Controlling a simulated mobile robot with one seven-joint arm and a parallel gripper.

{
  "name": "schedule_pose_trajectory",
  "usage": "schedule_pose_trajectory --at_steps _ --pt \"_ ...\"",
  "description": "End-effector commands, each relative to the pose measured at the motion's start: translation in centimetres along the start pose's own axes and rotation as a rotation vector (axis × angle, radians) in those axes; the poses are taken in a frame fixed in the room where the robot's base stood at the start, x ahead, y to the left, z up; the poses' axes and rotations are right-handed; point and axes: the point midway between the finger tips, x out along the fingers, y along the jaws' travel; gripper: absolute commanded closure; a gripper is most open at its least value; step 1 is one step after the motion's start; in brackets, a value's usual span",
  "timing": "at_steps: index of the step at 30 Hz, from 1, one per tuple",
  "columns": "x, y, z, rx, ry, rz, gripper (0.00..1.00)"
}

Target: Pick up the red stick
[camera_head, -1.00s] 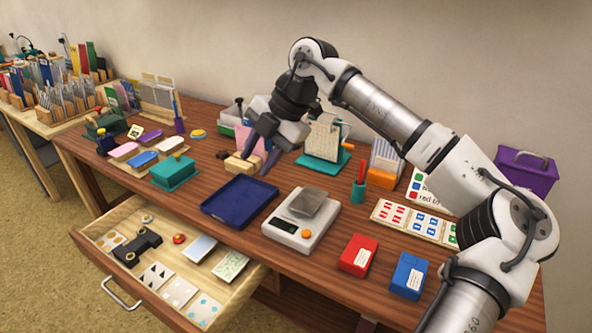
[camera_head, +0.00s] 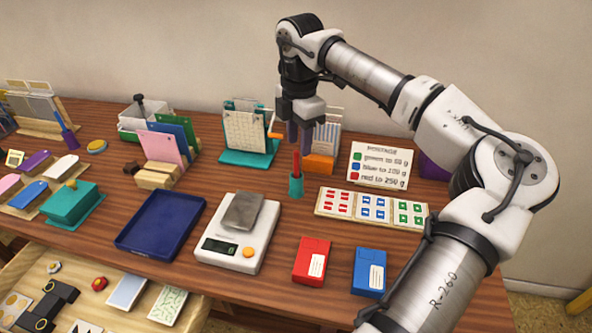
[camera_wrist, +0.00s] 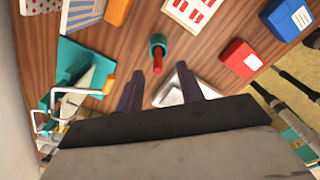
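The red stick (camera_head: 296,162) stands upright in a small teal cup (camera_head: 296,185) on the wooden table, to the right of the scale. In the wrist view the red stick (camera_wrist: 158,62) rises out of the teal cup (camera_wrist: 157,42) and lies ahead of my fingers, between their lines. My gripper (camera_head: 300,143) points down just above and around the stick's top as seen from the head camera. In the wrist view my gripper (camera_wrist: 170,80) has its two dark fingers spread apart with nothing between them.
The scale (camera_head: 215,258) with a grey block, a blue tray (camera_head: 135,247), red box (camera_head: 312,262) and blue box (camera_head: 369,270) stand nearby.

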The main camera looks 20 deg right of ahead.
Motion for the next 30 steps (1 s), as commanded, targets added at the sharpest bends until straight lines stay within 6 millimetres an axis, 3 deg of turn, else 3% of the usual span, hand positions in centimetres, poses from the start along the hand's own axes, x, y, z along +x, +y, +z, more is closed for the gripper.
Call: schedule_pose_trajectory --at_steps 8,15,24,30 --pt "2.2 0.1 -0.2 -0.002 0.002 -0.001 0.62" --pt "5.7 0.3 -0.5 -0.001 0.002 0.001 0.62" --pt "6.4 0.3 -0.5 -0.001 0.000 0.002 0.62" --pt "6.3 0.3 -0.5 -0.001 0.000 0.002 0.86"
